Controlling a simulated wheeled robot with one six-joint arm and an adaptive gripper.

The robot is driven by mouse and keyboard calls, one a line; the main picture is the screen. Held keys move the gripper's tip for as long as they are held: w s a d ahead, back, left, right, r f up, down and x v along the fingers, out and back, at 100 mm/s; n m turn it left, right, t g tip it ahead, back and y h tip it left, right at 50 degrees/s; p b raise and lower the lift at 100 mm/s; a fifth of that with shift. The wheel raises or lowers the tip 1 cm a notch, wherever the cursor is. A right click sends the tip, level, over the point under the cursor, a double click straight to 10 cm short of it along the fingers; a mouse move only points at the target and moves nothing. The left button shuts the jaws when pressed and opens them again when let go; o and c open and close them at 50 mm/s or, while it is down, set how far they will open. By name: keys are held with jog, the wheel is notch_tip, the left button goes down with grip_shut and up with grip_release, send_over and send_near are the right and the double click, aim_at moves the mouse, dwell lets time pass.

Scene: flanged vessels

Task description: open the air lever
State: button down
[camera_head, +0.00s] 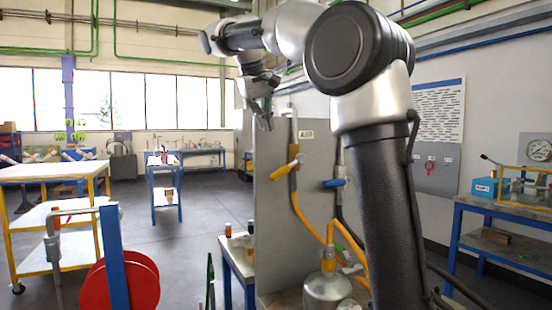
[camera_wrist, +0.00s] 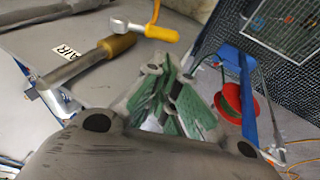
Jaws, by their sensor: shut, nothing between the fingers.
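The air lever (camera_head: 284,171) has a yellow handle and sits on the vertical pipe below the AIR label (camera_head: 306,134), on the grey panel. Its handle slants down to the left, across the pipe. In the wrist view the yellow handle (camera_wrist: 160,33) with its metal end lies above the fingers, and the AIR label (camera_wrist: 68,51) shows at the left. My gripper (camera_head: 265,126) is above and left of the lever, pointing down. Its green-padded fingers (camera_wrist: 168,80) are shut and empty, apart from the lever.
A blue-handled lever (camera_head: 334,183) is just right of the air lever. Yellow hoses (camera_head: 312,228) run down to a metal vessel (camera_head: 327,288). A red reel (camera_head: 125,284) on a blue post stands at lower left. Open floor (camera_head: 195,240) lies left of the panel.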

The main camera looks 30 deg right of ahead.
send_over(272, 175)
jog(key=f, duration=0.7)
jog(key=w+d+f, duration=0.1)
jog(key=f, duration=0.2)
jog(key=shift+f, duration=0.25)
jog(key=shift+s+a+f, duration=0.1)
jog(key=shift+f+h, duration=0.85)
jog(key=shift+h, duration=0.15)
jog(key=f+h, duration=0.2)
jog(key=n+h, duration=0.1)
jog(key=shift+d+f, duration=0.25)
jog(key=shift+f, duration=0.15)
jog(key=f+h, duration=0.1)
jog(key=d+f+h, duration=0.1)
jog(key=shift+t+h, duration=0.3)
jog(key=shift+h, duration=0.1)
jog(key=shift+d+f+n+h, duration=0.4)
jog(key=shift+d+f+h, duration=0.65)
jog(key=shift+d+h, duration=0.15)
